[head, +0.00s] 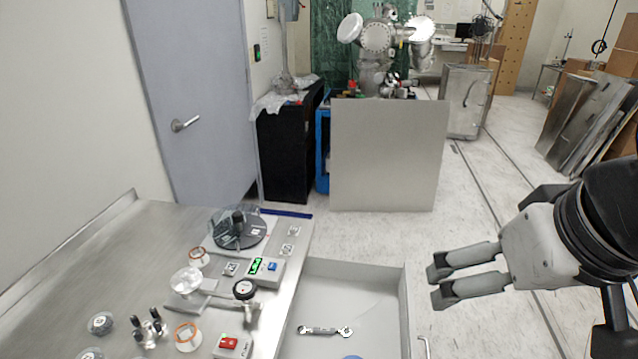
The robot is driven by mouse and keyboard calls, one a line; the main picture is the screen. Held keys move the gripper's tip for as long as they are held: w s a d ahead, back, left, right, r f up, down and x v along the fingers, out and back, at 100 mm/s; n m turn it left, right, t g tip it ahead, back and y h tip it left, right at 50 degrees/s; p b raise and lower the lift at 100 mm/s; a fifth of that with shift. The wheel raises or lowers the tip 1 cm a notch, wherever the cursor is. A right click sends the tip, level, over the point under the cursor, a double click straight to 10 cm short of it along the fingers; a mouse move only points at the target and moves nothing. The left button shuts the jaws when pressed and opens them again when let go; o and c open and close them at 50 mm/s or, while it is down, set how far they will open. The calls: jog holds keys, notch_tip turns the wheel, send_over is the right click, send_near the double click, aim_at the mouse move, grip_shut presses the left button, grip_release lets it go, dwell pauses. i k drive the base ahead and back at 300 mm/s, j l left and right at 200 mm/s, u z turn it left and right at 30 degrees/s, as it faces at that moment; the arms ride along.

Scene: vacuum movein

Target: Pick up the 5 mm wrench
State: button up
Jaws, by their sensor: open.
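The wrench (325,331) is a small silver tool with dark markings. It lies flat on the light floor of an open grey drawer or tray (405,300) at the bottom centre of the head view. Its size marking is too small to read. My gripper (432,283) is open and empty, to the right of the drawer and above the floor. Its two fingers point left, apart from the wrench.
A blue round object (351,357) is partly cut off below the wrench. A steel bench (120,235) with gauges, flanges and a red switch box (229,345) stands left of the drawer. A grey panel (388,155) stands behind.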

aim_at(318, 330)
jog(key=u, duration=0.4)
jog(key=k+l+u, duration=0.2)
jog(key=l, duration=0.15)
jog(key=k, duration=0.7)
jog(key=i+j+z, duration=0.35)
jog(key=j+z, duration=0.15)
jog(key=j, duration=0.15)
jog(key=i+j+z, duration=0.1)
jog(key=j+z, duration=0.15)
jog(key=i+j+z, duration=0.1)
jog(key=j+z, duration=0.15)
jog(key=j, duration=0.25)
